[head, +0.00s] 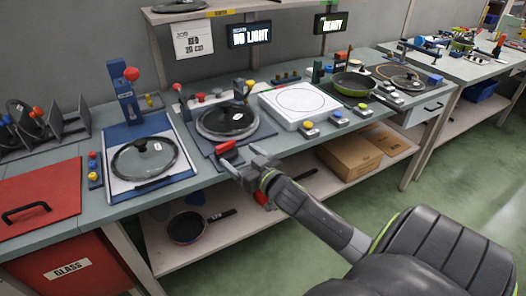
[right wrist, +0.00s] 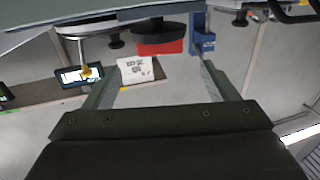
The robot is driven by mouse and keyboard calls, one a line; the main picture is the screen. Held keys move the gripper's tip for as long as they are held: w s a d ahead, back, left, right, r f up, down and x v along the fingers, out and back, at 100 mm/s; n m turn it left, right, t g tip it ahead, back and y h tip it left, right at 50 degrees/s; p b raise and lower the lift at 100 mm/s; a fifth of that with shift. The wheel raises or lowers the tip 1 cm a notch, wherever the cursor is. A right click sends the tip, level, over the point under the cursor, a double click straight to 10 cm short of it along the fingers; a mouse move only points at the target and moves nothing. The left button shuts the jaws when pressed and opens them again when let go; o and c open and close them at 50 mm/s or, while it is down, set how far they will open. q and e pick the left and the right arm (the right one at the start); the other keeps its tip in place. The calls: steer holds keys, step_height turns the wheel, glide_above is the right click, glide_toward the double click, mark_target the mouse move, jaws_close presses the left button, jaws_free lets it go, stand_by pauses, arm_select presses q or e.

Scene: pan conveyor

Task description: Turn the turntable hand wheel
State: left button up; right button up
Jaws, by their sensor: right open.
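A red handle-like part (head: 225,147), which I take for the hand wheel's grip, shows at the front edge of that station. My right gripper (head: 243,161) is open beside this red part, with its fingers pointing toward the bench. In the right wrist view the fingers (right wrist: 160,85) are spread and empty. A red block (right wrist: 160,47) and a dark round part (right wrist: 158,32) show beyond them. Contact cannot be told. My left gripper is not in view.
Left of the turntable, another glass lid (head: 144,159) lies on a pad before a blue press (head: 124,95). A white hot plate (head: 299,103) stands to the right. A pan (head: 186,227) and cardboard boxes (head: 349,156) are on the lower shelf (head: 160,252).

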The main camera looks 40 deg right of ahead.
steer(key=s+b, duration=0.1)
steer(key=s, duration=0.8)
steer(key=shift+s+a, duration=0.2)
steer(key=shift+s, duration=0.05)
